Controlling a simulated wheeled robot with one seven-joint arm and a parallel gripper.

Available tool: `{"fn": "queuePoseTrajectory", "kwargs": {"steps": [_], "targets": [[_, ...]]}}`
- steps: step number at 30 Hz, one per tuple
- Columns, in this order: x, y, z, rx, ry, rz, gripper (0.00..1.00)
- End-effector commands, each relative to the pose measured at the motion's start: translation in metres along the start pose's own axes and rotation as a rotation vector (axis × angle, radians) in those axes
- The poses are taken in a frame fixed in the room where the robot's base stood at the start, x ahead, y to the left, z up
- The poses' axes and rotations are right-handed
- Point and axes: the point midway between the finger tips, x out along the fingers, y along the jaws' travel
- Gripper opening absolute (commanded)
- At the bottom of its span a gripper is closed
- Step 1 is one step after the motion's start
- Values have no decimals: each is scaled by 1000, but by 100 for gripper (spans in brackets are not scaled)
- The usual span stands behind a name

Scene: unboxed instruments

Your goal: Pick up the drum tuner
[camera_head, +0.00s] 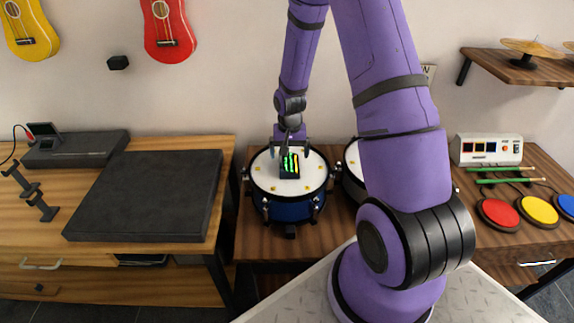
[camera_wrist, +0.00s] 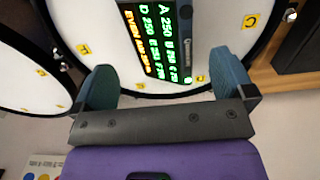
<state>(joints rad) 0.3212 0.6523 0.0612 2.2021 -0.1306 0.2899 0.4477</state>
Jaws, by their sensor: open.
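The drum tuner is a small dark box with a lit green and yellow display. In the head view the drum tuner (camera_head: 290,165) rests on the white head of a blue drum (camera_head: 290,207). In the wrist view the drum tuner (camera_wrist: 160,40) shows its display, with its upper end cut off by the frame edge. My gripper (camera_head: 290,150) is over the drum head at the tuner. In the wrist view my gripper (camera_wrist: 162,88) is open, with one finger on each side and the tuner's near end between and beyond them. I cannot tell whether either finger touches it.
A second drum (camera_head: 352,165) stands close on the right, partly hidden by my arm. A white drum module (camera_head: 487,149), green sticks (camera_head: 505,181) and coloured pads (camera_head: 499,213) lie farther right. A dark slab (camera_head: 145,195) lies on the left table. A wall shelf (camera_head: 520,67) holds cymbals.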

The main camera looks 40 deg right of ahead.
Motion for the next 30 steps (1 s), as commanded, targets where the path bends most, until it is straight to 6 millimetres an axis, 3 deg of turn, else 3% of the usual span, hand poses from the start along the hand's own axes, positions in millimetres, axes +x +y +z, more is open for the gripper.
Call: {"fn": "queuePoseTrajectory", "kwargs": {"steps": [9,18,19,26,30], "targets": [[40,-1,2,-1,-2,1,100],[44,-1,2,-1,-1,0,100],[44,-1,2,-1,-1,0,98],[44,-1,2,-1,0,0,45],[44,-1,2,-1,0,0,43]]}}
